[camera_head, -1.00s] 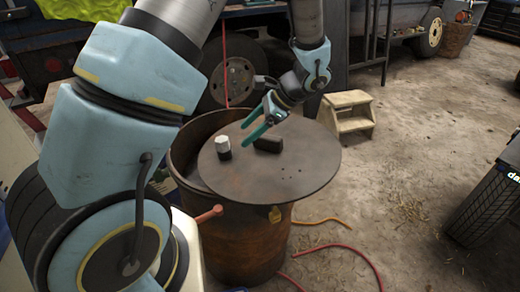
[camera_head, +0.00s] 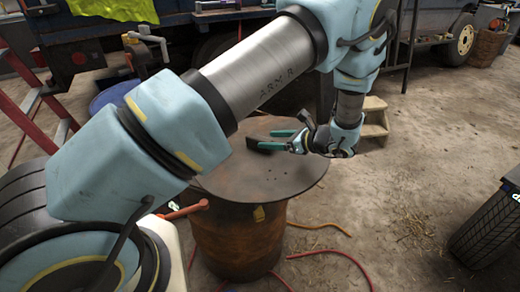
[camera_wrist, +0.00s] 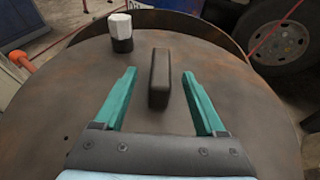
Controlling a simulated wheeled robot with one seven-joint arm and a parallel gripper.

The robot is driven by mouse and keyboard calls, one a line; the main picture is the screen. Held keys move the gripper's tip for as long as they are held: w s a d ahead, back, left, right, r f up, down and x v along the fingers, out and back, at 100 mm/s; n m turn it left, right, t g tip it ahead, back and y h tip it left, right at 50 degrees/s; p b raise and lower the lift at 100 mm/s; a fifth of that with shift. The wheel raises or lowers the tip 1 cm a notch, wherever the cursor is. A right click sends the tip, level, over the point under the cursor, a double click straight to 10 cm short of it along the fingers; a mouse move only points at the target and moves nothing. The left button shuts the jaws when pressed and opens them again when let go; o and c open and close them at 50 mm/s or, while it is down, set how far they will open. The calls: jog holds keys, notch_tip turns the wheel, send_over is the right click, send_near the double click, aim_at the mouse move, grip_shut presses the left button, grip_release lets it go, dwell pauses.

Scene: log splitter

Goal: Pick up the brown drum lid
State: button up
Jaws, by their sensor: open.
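The brown drum lid (camera_head: 270,184) is a flat round plate lying off-centre on a rusty drum (camera_head: 238,240). It fills much of the wrist view (camera_wrist: 75,95), with a dark block-shaped handle (camera_wrist: 160,80) standing up from it. A white-and-black capped fitting (camera_wrist: 121,32) stands on the lid left of the handle. My gripper (camera_head: 268,139) is open, low over the lid at the handle. In the wrist view its two teal fingers (camera_wrist: 160,92) lie on either side of the handle, with gaps on both sides. My arm hides the lid's far left part in the head view.
The drum's open rim (camera_wrist: 190,22) shows beyond the lid. A beige step stool (camera_head: 375,118) stands behind my gripper. The dirt floor at right centre is clear.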

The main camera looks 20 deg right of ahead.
aim_at(263, 139)
jog(key=p+x, duration=0.2)
jog(key=x, duration=0.1)
jog(key=shift+w+a+f, duration=0.1)
jog(key=shift+w+a, duration=0.05)
jog(key=shift+w, duration=0.15)
jog(key=shift+w+a+f, duration=0.3)
jog(key=shift+w+f, duration=0.1)
jog(key=shift+w, duration=0.05)
jog(key=shift+c, duration=0.3)
grip_shut()
dwell(0.4)
jog(key=shift+r, duration=0.15)
